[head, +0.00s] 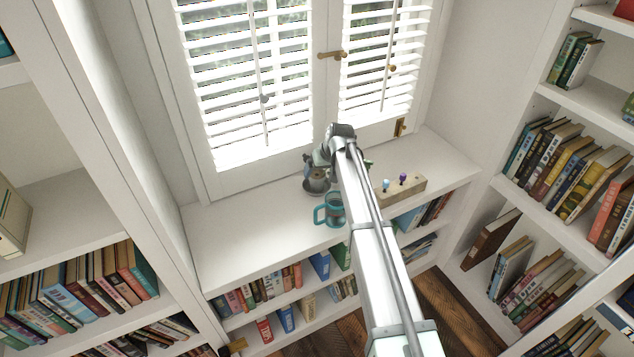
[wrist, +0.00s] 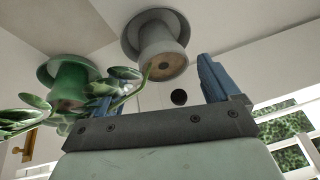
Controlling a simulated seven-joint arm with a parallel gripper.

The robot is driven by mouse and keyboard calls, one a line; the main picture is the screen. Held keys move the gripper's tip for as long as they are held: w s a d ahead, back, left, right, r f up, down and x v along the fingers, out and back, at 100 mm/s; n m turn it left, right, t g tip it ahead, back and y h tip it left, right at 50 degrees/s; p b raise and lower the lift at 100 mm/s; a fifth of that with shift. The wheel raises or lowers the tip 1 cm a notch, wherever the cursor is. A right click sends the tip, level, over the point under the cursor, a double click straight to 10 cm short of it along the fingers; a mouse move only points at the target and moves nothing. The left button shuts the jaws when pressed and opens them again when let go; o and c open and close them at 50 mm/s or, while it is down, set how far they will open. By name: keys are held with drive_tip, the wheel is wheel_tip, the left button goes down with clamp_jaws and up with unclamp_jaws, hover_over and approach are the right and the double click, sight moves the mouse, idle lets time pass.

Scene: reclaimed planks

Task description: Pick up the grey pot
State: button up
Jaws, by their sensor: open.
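The grey pot (head: 316,186) stands on the white window ledge, partly hidden by my gripper in the head view. In the wrist view, the grey pot (wrist: 158,42) has its wide end against the ledge and its narrow end, with a small dark spot, facing the camera. My gripper (wrist: 155,84) is open, its two blue fingers apart. The pot shows beyond the fingertips, between their lines, with nothing held. In the head view my gripper (head: 321,160) is just above the pot; contact cannot be told.
A green pot (wrist: 68,84) with leaves nearby is close to the left finger. A teal mug (head: 331,211) stands in front of the grey pot. A wooden block with pegs (head: 404,188) is to the right. The window is behind; the ledge's left side (head: 235,225) is clear.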

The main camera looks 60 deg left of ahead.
sight(318, 175)
drive_tip(key=shift+x, duration=1.9)
drive_tip(key=c, duration=1.4)
drive_tip(key=shift+r, duration=6.55)
drive_tip(key=f+m, duration=0.1)
drive_tip(key=f, duration=0.4)
drive_tip(key=f+m+t, duration=0.1)
drive_tip(key=f, duration=0.3)
drive_tip(key=shift+s+f+m, duration=0.2)
drive_tip(key=shift+f+m, duration=0.2)
